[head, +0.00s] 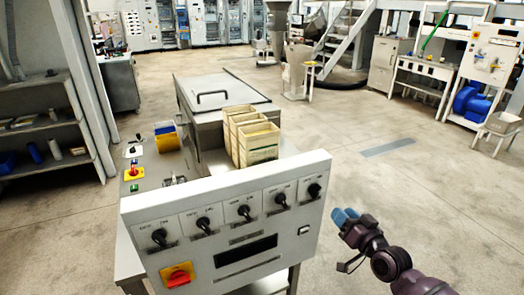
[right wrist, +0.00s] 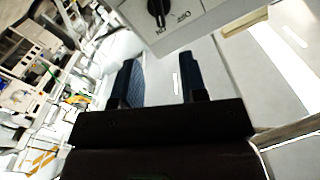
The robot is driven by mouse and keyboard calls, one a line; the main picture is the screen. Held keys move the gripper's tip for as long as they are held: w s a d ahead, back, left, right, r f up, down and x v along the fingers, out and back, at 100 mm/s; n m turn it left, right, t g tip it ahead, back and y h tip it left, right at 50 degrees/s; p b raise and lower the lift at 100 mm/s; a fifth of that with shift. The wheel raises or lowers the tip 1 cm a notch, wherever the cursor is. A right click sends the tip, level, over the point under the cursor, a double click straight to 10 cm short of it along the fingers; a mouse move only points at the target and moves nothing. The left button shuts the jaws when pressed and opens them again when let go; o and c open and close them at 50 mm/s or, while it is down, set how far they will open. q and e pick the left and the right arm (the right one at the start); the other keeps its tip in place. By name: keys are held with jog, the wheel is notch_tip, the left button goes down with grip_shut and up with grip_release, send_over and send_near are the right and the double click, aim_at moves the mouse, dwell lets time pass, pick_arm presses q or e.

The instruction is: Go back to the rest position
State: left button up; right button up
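My right gripper (head: 346,217) is at the right of the head view, beside the right edge of the white control panel (head: 222,222), with floor behind it. In the right wrist view its two dark blue fingers (right wrist: 160,75) stand apart with nothing between them. Ahead of the fingers is a corner of a light panel with a black knob (right wrist: 157,10) and lettering. I see a gap between gripper and panel in the head view. My left gripper is not in view.
The panel carries several black knobs (head: 245,213) and a red switch on yellow (head: 178,275). Behind it, cream cartons (head: 257,143) stand by a grey machine lid (head: 222,92). A red-and-yellow switch (head: 133,171) is at left. Open floor (head: 420,190) lies to the right.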

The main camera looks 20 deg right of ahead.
jog(key=s+a+f+n+g, duration=0.2)
jog(key=s+a+f+g, duration=0.1)
jog(key=s+a+f, duration=0.3)
jog(key=s+a+f+n+g+h, duration=0.1)
jog(key=s+a+f+n+g, duration=0.1)
jog(key=s+a+f, duration=0.4)
jog(key=s+f+g, duration=0.1)
jog(key=s+f, duration=0.3)
jog(key=s, duration=0.2)
jog(key=shift+s+f+n, duration=0.2)
jog(key=shift+f+n, duration=0.2)
